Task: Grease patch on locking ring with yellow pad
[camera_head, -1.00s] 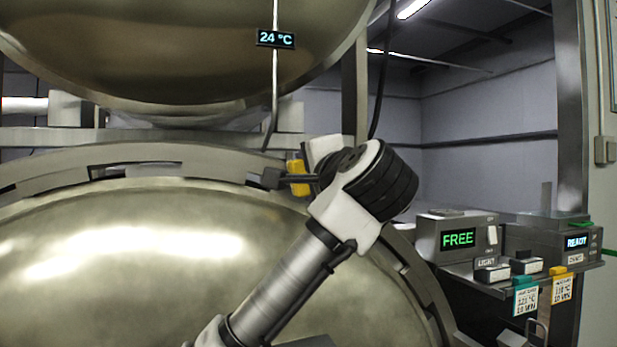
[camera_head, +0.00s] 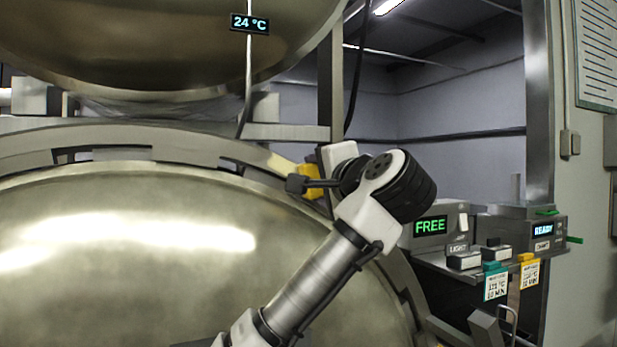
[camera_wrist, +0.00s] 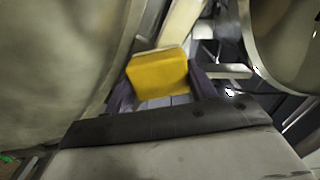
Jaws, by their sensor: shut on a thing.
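The locking ring (camera_head: 190,143) is a grey metal band with slots, arching around the large domed door in the head view. A pale yellowish patch (camera_head: 281,163) shows on the ring's upper right, just left of the pad; I cannot tell if it is grease. My gripper (camera_head: 305,181) is at the ring's upper right, shut on the yellow pad (camera_head: 307,171). In the wrist view the pad (camera_wrist: 158,73) sits between the two dark fingers, and a cream strip (camera_wrist: 184,24) lies beyond it. Whether the pad touches the ring is unclear.
A second domed vessel (camera_head: 150,45) hangs above, with a 24 °C display (camera_head: 250,23) and a cable. At right, a shelf holds a box reading FREE (camera_head: 430,226), a READY box (camera_head: 543,231) and tagged blocks. Open room lies behind.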

